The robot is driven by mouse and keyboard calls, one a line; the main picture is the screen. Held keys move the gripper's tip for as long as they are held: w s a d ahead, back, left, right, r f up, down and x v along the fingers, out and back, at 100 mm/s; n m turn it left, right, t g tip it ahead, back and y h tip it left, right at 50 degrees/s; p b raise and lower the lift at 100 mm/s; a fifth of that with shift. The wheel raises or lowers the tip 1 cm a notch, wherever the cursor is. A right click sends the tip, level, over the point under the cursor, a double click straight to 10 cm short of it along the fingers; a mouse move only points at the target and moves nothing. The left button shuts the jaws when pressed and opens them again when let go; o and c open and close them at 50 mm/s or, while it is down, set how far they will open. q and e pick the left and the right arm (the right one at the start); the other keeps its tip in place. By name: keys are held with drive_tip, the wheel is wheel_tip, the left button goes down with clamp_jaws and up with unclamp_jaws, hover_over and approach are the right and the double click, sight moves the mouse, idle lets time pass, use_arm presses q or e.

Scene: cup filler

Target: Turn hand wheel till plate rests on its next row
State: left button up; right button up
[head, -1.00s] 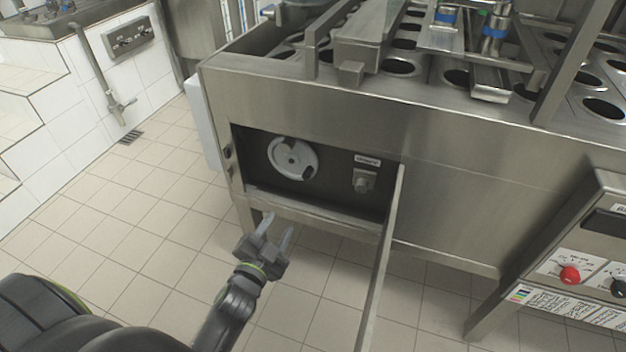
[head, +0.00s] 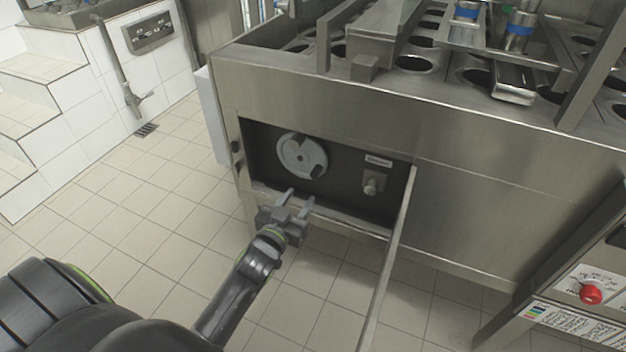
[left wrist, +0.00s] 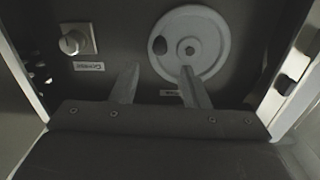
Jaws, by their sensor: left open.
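The hand wheel (head: 301,156) is a pale grey disc with a dark knob near its rim. It sits inside the open recess on the front of the steel machine. In the left wrist view the hand wheel (left wrist: 190,44) is ahead of my left gripper, near the right finger. My left gripper (head: 298,196) is open and empty, just below and in front of the wheel, apart from it. Its fingers also show in the left wrist view (left wrist: 158,84). The plate (head: 426,62) with rows of round holes appears to be the machine's top. My right gripper is out of view.
The recess's open door (head: 388,262) juts out right of the left gripper. A control box with a red knob (head: 591,294) stands at the right. The tiled floor (head: 150,215) at left is clear.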

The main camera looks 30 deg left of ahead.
sight(299, 161)
use_arm(q)
drive_tip(key=w+b, duration=0.1)
drive_tip(key=w, duration=0.8)
drive_tip(key=shift+a, duration=0.25)
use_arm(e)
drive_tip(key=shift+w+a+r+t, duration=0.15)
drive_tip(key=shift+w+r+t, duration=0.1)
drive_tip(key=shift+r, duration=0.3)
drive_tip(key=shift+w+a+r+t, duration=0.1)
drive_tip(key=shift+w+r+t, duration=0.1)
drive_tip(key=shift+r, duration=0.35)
use_arm(q)
clamp_jaws()
